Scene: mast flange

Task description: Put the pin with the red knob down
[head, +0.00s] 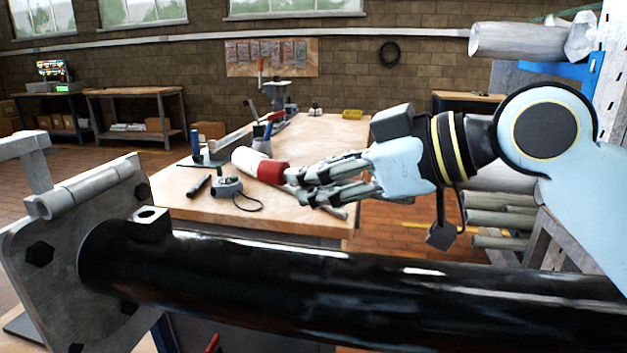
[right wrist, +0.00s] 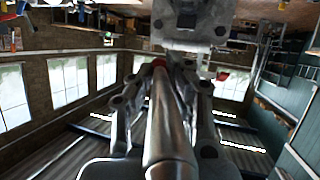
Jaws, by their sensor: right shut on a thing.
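My right gripper (head: 300,186) comes in from the right in the head view, above the bench's near right part. It is shut on the pin, whose bare metal rod (right wrist: 168,125) runs lengthwise between the fingers in the right wrist view. A small red part (right wrist: 159,63) shows at the rod's far end. In the head view a red end (head: 271,172) shows just past the fingertips, in line with a white cylinder; I cannot tell whether the two are joined. A rod end (head: 338,212) shows below the fingers. My left gripper is not in view.
A black mast tube (head: 380,295) with a bolted grey flange plate (head: 50,265) crosses the foreground. The wooden bench (head: 310,140) behind holds a tape measure (head: 228,186), a black marker (head: 198,187) and a vise-like tool (head: 275,90). Metal pipes (head: 495,220) are racked at right.

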